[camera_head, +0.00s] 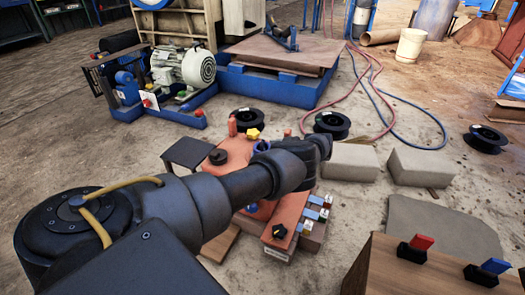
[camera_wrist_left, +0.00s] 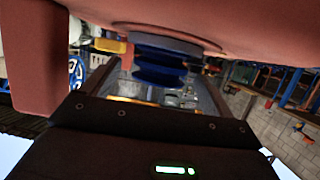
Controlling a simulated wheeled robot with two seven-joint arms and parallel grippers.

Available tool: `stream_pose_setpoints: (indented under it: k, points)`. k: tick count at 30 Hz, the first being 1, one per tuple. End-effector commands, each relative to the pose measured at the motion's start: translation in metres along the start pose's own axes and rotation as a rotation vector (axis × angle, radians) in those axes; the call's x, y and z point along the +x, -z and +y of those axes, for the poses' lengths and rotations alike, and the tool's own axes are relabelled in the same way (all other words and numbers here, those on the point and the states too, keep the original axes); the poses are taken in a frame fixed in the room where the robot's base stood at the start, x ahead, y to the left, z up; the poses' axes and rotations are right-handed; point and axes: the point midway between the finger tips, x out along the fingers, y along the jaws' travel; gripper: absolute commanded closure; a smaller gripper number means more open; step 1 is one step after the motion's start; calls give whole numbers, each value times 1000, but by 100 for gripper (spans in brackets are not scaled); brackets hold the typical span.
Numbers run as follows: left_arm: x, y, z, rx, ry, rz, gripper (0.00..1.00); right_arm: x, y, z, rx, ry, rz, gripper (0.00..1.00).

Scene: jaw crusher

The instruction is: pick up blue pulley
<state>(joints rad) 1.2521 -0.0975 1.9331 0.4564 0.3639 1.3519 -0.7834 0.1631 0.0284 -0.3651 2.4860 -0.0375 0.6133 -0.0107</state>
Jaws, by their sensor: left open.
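The blue pulley (camera_head: 262,146) is partly hidden behind my left arm at the far side of the orange crusher model (camera_head: 290,205). In the left wrist view the grooved blue pulley (camera_wrist_left: 160,60) lies close ahead against an orange surface (camera_wrist_left: 250,18). My left gripper (camera_head: 267,153) is at the pulley, its fingers mostly hidden in the head view. In the wrist view the left gripper (camera_wrist_left: 158,84) is open, with the pulley between its fingers or just beyond them. I cannot tell whether they touch. My right gripper is not in view.
Black spools (camera_head: 332,124) and grey blocks (camera_head: 350,162) lie on the floor behind and to the right. A motor on a blue base (camera_head: 185,66) stands at the back left. A wooden box with red and blue switches (camera_head: 400,275) is at the front right.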

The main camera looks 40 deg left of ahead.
Motion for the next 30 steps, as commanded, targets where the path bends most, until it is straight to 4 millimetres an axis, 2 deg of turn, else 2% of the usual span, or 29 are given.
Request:
stream_pose_setpoints:
  k: [3, 7, 16, 30]
  points:
    - [20, 2, -2, 0, 3, 2, 14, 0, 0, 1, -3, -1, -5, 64]
    - [34, 1, -2, -1, 2, 0, 14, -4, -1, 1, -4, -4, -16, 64]
    - [38, 2, -1, -1, 1, 0, 14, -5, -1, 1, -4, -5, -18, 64]
    - [38, 2, -1, -3, 1, 1, 74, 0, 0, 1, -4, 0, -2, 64]
